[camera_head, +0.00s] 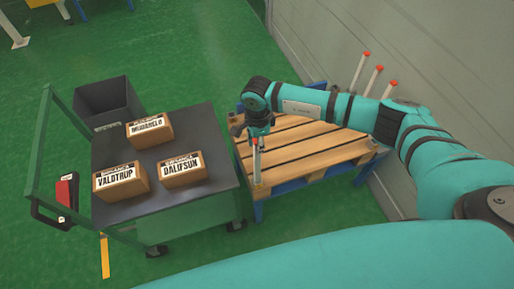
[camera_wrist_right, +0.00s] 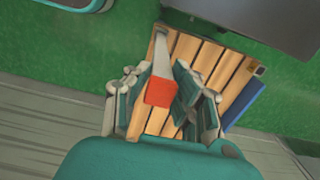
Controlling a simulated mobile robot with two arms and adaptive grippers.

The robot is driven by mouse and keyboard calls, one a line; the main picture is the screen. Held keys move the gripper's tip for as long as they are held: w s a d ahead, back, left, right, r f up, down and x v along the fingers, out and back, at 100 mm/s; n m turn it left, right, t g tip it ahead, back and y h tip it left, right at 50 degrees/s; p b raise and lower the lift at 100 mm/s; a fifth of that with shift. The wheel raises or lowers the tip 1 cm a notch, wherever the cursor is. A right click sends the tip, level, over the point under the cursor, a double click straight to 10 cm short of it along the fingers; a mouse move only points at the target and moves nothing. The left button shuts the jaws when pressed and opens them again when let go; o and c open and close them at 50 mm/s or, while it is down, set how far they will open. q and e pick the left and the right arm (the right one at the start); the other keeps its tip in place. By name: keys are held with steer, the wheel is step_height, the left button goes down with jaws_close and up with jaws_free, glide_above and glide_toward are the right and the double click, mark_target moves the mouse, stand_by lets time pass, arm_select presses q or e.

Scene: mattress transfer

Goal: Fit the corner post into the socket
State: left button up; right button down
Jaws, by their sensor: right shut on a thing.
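A pale corner post (camera_head: 257,165) with an orange-red cap hangs nearly upright below my right gripper (camera_head: 258,137). My right gripper is shut on its upper end. In the right wrist view, the orange cap (camera_wrist_right: 160,92) sits between the fingers and the pale shaft runs away from it. The post's lower end is at the near left corner of the slatted wooden platform (camera_head: 300,141). The socket itself is hard to make out there, and I cannot tell whether the post's end is inside it or just above it. My left gripper is not in view.
Several red-capped posts (camera_head: 378,70) stand along the platform's wall side. Left of the platform is a green cart (camera_head: 205,125) with a dark top holding three labelled boxes (camera_head: 183,169). A grey bin (camera_head: 107,98) stands behind it. A wall (camera_head: 440,60) bounds the right.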

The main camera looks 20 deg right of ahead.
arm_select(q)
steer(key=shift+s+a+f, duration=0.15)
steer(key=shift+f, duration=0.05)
arm_select(e)
steer(key=shift+w+f, duration=0.15)
steer(key=shift+f, duration=0.15)
steer(key=shift+f, duration=0.2)
steer(key=c, duration=1.1)
jaws_free()
steer(key=shift+c, duration=0.2)
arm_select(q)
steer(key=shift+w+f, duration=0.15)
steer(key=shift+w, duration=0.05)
arm_select(e)
steer(key=shift+r, duration=0.1)
